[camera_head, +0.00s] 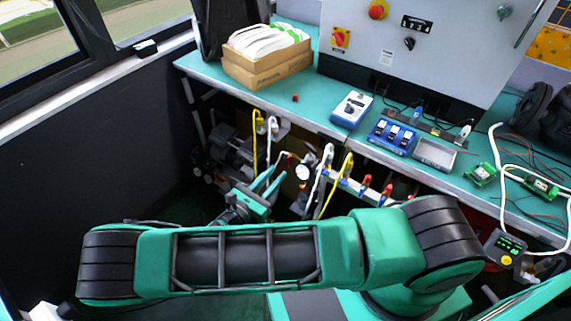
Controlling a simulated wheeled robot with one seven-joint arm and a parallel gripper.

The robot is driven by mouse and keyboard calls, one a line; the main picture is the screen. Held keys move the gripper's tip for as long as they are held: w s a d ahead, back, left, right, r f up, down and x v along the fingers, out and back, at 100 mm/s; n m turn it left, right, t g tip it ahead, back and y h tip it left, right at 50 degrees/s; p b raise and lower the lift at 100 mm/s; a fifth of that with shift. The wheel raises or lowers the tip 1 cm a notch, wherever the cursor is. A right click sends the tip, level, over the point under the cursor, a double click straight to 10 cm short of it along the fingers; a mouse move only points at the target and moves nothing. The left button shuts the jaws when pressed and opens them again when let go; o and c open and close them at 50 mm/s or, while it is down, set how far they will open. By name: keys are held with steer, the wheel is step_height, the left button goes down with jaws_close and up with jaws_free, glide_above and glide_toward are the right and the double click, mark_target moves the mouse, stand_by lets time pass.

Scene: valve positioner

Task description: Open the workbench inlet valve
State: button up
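Below the front edge of the workbench (310,122) is a piping assembly with a pale manifold (347,186), several red-and-blue fittings (366,183) and a round white gauge (303,173). I cannot tell which part is the inlet valve or how its handle is set; my arm and gripper hide part of this area. My gripper (275,175) is under the bench edge, left of the gauge. Its two green fingers are spread apart with nothing visible between them. I cannot tell whether they touch anything.
White and yellow hoses (336,184) hang in front of the piping near my gripper. A grey control cabinet (400,45), a cardboard box (265,68) and a blue-and-white instrument (351,109) stand on the bench. A dark wall is at the left.

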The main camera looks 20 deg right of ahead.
mark_target(288, 162)
steer(key=x, duration=0.6)
steer(key=shift+d, duration=0.2)
steer(key=shift+w, duration=0.15)
jaws_close()
steer(key=shift+d, duration=0.1)
